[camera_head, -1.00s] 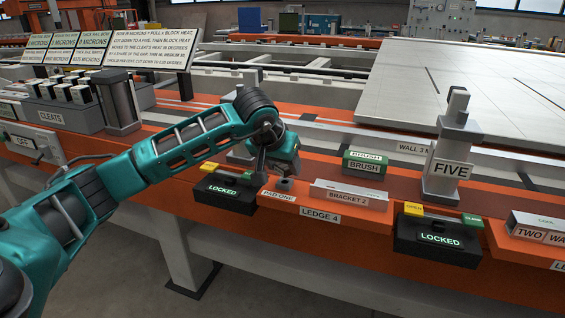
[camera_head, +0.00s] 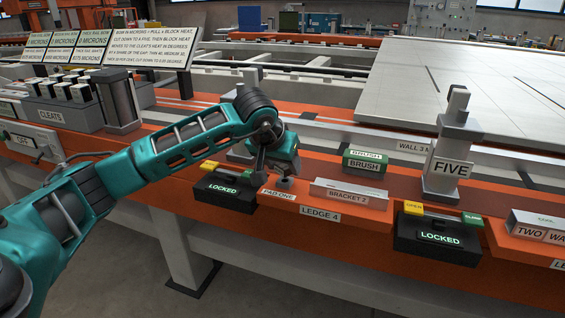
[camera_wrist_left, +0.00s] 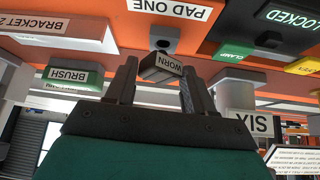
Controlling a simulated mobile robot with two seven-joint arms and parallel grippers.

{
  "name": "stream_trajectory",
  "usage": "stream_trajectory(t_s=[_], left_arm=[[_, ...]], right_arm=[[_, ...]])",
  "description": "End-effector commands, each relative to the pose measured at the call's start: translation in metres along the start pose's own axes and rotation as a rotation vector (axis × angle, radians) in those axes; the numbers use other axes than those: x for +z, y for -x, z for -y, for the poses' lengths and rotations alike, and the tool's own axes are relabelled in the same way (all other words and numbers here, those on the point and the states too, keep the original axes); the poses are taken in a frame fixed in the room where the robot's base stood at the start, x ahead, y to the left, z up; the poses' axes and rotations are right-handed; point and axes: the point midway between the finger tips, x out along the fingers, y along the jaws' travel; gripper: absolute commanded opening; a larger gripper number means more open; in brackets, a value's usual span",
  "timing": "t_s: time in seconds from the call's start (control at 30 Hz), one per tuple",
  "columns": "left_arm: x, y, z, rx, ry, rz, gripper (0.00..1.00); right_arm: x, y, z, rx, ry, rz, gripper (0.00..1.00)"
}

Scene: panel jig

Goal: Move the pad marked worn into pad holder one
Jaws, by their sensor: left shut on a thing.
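The pad marked worn (camera_wrist_left: 163,67) is a small dark block with a white WORN label. In the left wrist view it sits between the fingers of my left gripper (camera_wrist_left: 158,82), which is shut on it. Pad holder one (camera_wrist_left: 163,40) is a grey socket with a dark opening, just past the pad by the PAD ONE label (camera_wrist_left: 170,8). In the head view my left gripper (camera_head: 283,172) is directly over the ledge by that PAD ONE label (camera_head: 278,195). The pad is close to the socket; I cannot tell whether they touch. My right gripper is out of view.
A black clamp box reading LOCKED (camera_head: 224,190) stands left of the holder. The Bracket 2 block (camera_head: 348,195) is to the right and the green brush block (camera_head: 366,161) behind it. A grey post marked FIVE (camera_head: 451,150) stands farther right. The orange ledge around the holder is narrow.

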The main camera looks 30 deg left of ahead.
Motion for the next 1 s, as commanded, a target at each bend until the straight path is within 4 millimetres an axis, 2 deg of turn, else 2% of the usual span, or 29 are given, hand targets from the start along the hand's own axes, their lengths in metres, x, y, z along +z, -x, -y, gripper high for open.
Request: stream_trajectory(t_s=[0.8,0.83,1.0], left_arm=[[0.012,-0.018,0.001,-0.001,0.000,0.000,0.17],[0.011,-0.017,0.001,-0.001,0.000,0.000,0.56],[0.011,-0.017,0.000,-0.001,0.000,0.000,0.72]], right_arm=[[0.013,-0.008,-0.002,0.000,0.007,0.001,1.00],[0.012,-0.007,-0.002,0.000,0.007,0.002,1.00],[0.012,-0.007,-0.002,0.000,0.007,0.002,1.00]])
